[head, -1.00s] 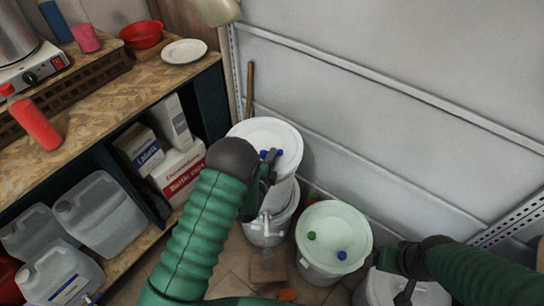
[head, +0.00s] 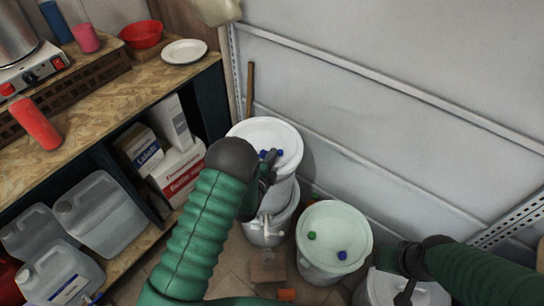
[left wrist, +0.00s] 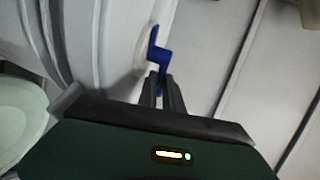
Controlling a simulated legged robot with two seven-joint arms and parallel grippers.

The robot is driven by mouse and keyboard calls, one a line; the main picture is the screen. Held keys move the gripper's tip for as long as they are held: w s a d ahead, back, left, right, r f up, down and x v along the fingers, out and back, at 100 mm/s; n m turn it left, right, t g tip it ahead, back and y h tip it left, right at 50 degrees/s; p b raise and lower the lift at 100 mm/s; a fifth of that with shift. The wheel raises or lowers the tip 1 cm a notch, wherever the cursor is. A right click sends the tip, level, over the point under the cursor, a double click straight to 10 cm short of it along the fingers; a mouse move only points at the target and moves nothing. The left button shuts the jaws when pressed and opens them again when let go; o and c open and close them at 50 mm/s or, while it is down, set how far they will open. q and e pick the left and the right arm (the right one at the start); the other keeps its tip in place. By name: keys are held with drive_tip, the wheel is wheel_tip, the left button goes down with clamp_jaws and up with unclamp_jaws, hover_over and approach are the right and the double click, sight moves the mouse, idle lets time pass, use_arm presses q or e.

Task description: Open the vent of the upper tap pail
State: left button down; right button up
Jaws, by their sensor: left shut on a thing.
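The upper tap pail (head: 275,130) is white and stands on a lower pail (head: 262,236) near the wall. Small blue parts (head: 280,153) show on its lid beside my left gripper (head: 268,168). In the left wrist view, the dark fingers of my left gripper (left wrist: 162,90) are shut on a bent blue vent piece (left wrist: 155,48) at the edge of the white pail (left wrist: 115,45). The fingers hide its lower end. My right gripper (head: 404,285) is over a white pail at the lower right; its jaws are unclear.
A pale green-lidded pail (head: 335,228) with a green and a blue cap stands to the right. A shelf (head: 130,85) with a hotplate, red bowl (head: 142,34), boxes and clear jugs (head: 100,215) fills the left. The grey wall (head: 400,80) closes off the back.

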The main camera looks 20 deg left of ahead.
use_arm(q)
drive_tip(key=shift+s+a+f+m+g+h+b, duration=0.15)
drive_tip(key=shift+s+m+h+b, duration=0.15)
drive_tip(key=shift+m+h, duration=0.6)
drive_tip(key=shift+s+a+m+g+h+b, duration=0.2)
drive_tip(key=shift+m+h, duration=0.4)
drive_tip(key=shift+h, duration=0.5)
drive_tip(key=shift+d, duration=0.15)
drive_tip(key=c, duration=1.8)
unclamp_jaws()
drive_tip(key=v, duration=1.6)
drive_tip(key=shift+s+a, duration=0.2)
drive_tip(key=shift+s, duration=0.15)
